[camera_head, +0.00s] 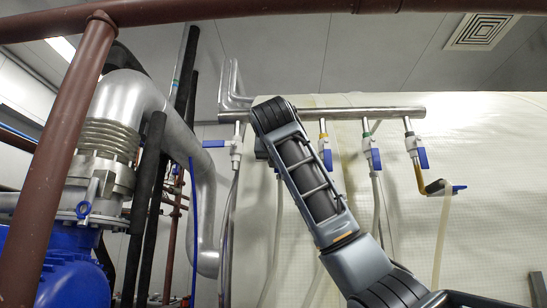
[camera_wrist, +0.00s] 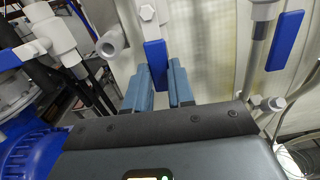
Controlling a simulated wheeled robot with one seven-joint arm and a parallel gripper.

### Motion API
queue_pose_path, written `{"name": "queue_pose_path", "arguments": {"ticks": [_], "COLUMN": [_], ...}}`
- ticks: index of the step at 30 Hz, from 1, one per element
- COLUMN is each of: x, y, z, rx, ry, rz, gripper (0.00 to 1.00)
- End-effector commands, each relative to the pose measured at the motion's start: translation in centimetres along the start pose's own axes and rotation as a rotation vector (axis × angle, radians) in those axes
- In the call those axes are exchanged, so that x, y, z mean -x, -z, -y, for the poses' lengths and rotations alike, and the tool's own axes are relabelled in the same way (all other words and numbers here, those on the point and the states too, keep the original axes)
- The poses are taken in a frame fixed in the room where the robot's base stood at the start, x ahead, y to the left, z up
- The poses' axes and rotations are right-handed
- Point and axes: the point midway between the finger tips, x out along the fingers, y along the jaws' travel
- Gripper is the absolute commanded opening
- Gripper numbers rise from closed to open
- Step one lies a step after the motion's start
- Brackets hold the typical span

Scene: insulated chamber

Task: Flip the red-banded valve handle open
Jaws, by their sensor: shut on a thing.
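In the wrist view, a blue valve handle (camera_wrist: 154,58) hangs below a white valve body (camera_wrist: 152,13). My gripper (camera_wrist: 160,88) has its two blue-grey fingers on either side of this handle's lower part and is shut on it. No red band shows on this valve in either view, so I cannot confirm its colour mark. In the head view, my arm covers the part of the pipe where the gripper works, and the fingers are hidden.
A steel pipe (camera_head: 345,113) carries several blue-handled valves, including a yellow-banded valve (camera_head: 323,139), a green-banded valve (camera_head: 367,140) and a left valve (camera_head: 236,143). Another blue handle (camera_wrist: 285,40) hangs right of my gripper. A blue machine (camera_head: 62,272) and brown pipe (camera_head: 62,150) stand left.

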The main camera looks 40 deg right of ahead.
Motion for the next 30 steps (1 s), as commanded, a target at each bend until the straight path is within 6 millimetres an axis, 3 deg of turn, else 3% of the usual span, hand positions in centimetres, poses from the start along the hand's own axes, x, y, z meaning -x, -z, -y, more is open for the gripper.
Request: {"name": "queue_pose_path", "arguments": {"ticks": [21,22,30], "x": [-0.01,-0.02,0.01], "y": [0.16,0.16,0.05], "z": [0.36,0.36,0.37], "rx": [0.072,0.073,0.07], "ry": [0.0,0.0,0.0], "rz": [-0.004,-0.004,-0.001], "gripper": [0.0,0.26,0.49]}}
